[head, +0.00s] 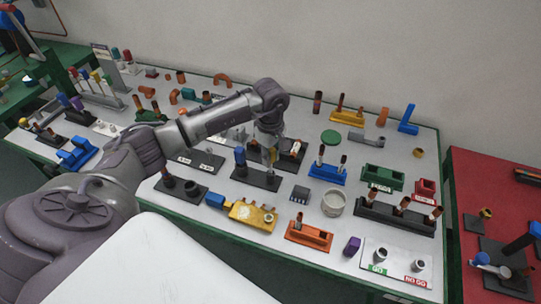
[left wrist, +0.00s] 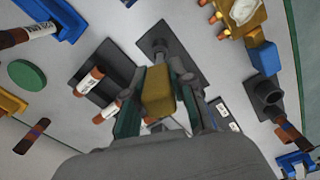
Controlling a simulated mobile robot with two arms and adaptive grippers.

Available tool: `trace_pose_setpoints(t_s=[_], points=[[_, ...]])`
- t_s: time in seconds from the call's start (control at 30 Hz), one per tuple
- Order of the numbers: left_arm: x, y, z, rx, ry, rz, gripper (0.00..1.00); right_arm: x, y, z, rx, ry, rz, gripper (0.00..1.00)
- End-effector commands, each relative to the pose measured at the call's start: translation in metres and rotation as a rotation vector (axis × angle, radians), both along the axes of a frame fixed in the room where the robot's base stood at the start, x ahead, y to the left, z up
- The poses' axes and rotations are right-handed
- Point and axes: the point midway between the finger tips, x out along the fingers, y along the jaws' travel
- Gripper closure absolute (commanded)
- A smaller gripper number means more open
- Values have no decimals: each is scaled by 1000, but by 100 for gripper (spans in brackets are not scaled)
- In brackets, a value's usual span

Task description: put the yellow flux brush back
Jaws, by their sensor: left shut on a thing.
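My left gripper (head: 268,150) reaches over the middle of the white-topped table in the head view. In the left wrist view its two fingers (left wrist: 157,95) are shut on a yellow block-like piece, which I take to be the yellow flux brush (left wrist: 157,88). The rest of the brush is hidden by the fingers and the wrist. A dark flat base with a grey upright part (left wrist: 175,58) lies just beyond the held piece in the wrist view. I cannot tell whether the brush touches it. My right gripper is not in view.
A black holder with a blue upright piece (head: 240,160) stands close to the gripper. A blue holder (head: 328,174), a grey cup (head: 333,203) and a yellow block (head: 252,214) stand around it. A wall closes off the back. A red table (head: 480,180) is at the right.

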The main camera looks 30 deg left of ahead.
Motion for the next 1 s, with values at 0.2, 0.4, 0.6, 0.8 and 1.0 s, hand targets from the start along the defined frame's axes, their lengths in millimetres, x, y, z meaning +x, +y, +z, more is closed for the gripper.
trace_pose_setpoints(t_s=[0.2,0.4,0.6,0.8,1.0], points=[[0,0,-8,0,0,1,100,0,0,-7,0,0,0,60],[0,0,-14,0,0,0,100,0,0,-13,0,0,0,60],[0,0,-20,0,0,0,100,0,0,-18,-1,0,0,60],[0,0,-26,0,1,0,100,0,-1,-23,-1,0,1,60],[0,0,-25,0,1,0,50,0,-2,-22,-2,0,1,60]])
